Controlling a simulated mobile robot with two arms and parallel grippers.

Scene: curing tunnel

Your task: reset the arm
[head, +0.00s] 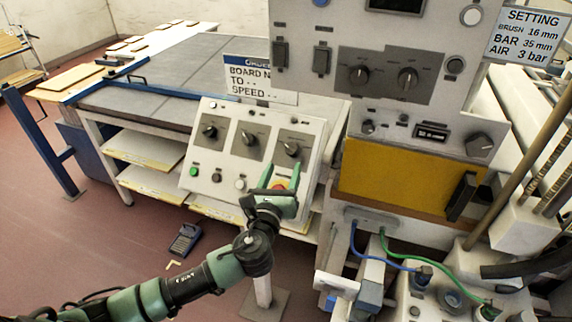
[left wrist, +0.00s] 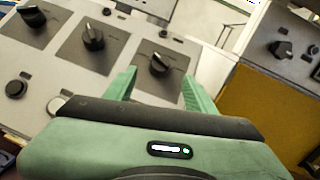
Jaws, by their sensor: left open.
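My left arm comes in from the lower left of the head view. Its green left gripper (head: 281,180) is open in front of the lower right of the sloped white control panel (head: 222,128). A red and yellow button (head: 279,185) shows between its fingers and is partly hidden. In the left wrist view, the open left gripper (left wrist: 160,85) has its fingers apart with nothing held between them. A black rotary knob (left wrist: 160,64) shows beyond the fingers; I cannot tell the distance. My right gripper is not in view.
A taller cabinet with a yellow panel (head: 395,180) stands to the right. Blue and green hoses (head: 398,255) run below it. A grey-topped table (head: 165,80) with shelves of boards stands behind. A handheld device (head: 185,240) lies on the red floor, which is open at left.

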